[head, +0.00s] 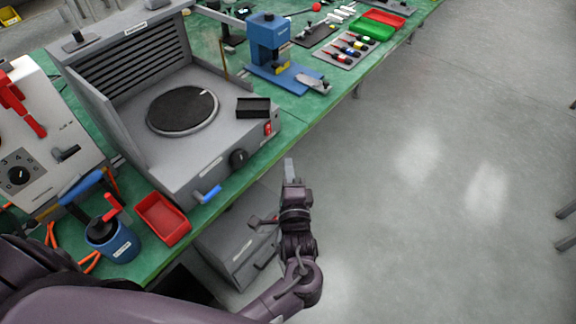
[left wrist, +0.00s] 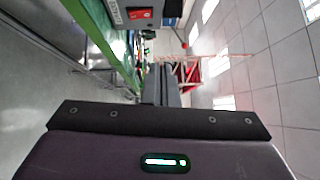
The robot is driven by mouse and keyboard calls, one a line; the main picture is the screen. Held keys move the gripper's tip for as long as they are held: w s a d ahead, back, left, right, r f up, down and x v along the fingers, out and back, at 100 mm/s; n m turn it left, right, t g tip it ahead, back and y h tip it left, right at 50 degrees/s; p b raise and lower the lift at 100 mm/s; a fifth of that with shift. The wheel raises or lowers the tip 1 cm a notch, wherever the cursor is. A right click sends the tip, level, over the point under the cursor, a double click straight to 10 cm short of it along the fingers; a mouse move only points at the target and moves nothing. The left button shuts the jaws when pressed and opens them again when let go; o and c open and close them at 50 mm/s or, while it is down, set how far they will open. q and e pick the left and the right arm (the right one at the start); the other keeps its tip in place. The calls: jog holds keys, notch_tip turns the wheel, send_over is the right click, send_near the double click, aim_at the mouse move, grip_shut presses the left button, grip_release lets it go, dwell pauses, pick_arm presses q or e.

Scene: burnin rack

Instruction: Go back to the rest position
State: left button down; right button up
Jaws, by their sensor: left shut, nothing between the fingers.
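My left gripper (head: 289,166) is shut and empty in the head view. It is held out beyond the front edge of the green bench (head: 225,212), over the grey floor. Its fingers point away from me, towards the far end of the bench, and touch nothing. In the left wrist view the closed dark fingers (left wrist: 160,85) show pressed together, with nothing between them. My right gripper is in neither view.
A grey machine with a round dark plate (head: 183,110) stands on the bench. A red tray (head: 162,218) and a blue pot (head: 112,243) sit near. A blue press (head: 268,45) stands farther off. Grey drawers (head: 232,250) are under the bench.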

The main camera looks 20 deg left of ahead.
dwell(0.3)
pick_arm(q)
jog(key=s+a+f+n+g+h, duration=0.1)
jog(key=s+f+g+h, duration=0.15)
jog(key=f, duration=0.85)
jog(key=s+f+n+g+h, duration=0.15)
jog(key=s+f, duration=0.25)
jog(key=f, duration=0.7)
jog(key=s+a+f+n+g+h, duration=0.1)
jog(key=s+f+g+h, duration=0.2)
jog(key=f, duration=0.7)
jog(key=s+a+f+n+g, duration=0.2)
jog(key=s+f, duration=0.3)
jog(key=s, duration=0.5)
jog(key=s+a+f+n+g, duration=0.2)
jog(key=s+f, duration=0.4)
jog(key=s, duration=0.4)
jog(key=s+a+f+n+g+h, duration=0.1)
jog(key=s+f+n+g, duration=0.3)
jog(key=s, duration=0.6)
notch_tip(320, 180, down, 2)
jog(key=shift+a+f+g, duration=0.1)
jog(key=shift+a+g, duration=0.3)
jog(key=shift+g, duration=0.2)
